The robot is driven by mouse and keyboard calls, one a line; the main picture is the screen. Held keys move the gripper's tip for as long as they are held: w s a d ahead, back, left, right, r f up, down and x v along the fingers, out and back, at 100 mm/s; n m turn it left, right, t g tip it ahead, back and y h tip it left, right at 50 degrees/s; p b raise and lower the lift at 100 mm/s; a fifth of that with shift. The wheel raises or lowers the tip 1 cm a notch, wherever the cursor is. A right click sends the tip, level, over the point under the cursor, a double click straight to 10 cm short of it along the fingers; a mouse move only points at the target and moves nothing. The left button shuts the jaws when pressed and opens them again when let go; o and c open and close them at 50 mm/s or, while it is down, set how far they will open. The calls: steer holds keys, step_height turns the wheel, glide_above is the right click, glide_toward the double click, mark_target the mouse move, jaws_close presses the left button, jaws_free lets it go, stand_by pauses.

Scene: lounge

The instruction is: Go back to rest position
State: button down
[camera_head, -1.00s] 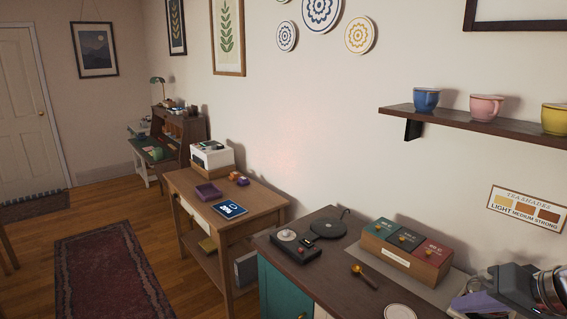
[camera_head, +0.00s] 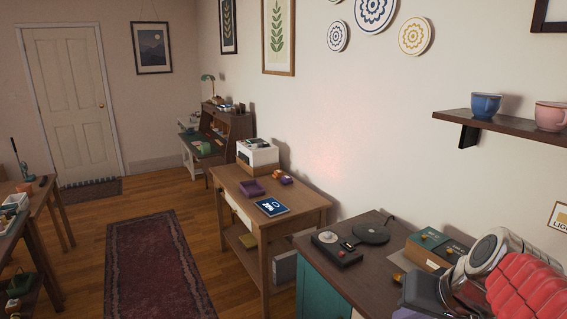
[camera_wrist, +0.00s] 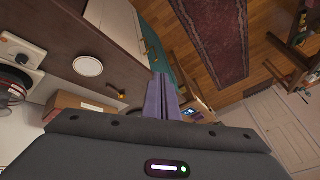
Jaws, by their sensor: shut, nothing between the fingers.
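My gripper shows in the wrist view as two purple fingers (camera_wrist: 162,97) closed together, with nothing between them. It hangs in the air over the room, near the edge of the dark-topped tea cabinet (camera_wrist: 125,45). In the head view, my arm fills the lower right corner with grey and red parts, and the fingertips cannot be made out there. My arm covers part of the wooden tea box (camera_head: 428,250) on the cabinet.
The cabinet holds a black device (camera_head: 337,247) and a round dark plate (camera_head: 371,233). A wooden table (camera_head: 300,205) with a blue book (camera_head: 271,207) stands beyond. A wall shelf (camera_head: 500,127) carries cups. Open floor with a red rug (camera_head: 155,265) lies to the left.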

steer(key=s+a+f+n+h, duration=0.1)
steer(key=s+a+f+n, duration=0.1)
steer(key=s+a, duration=0.5)
steer(key=shift+s+f+n+h, duration=0.4)
steer(key=shift+s+n, duration=0.2)
steer(key=shift+s, duration=0.3)
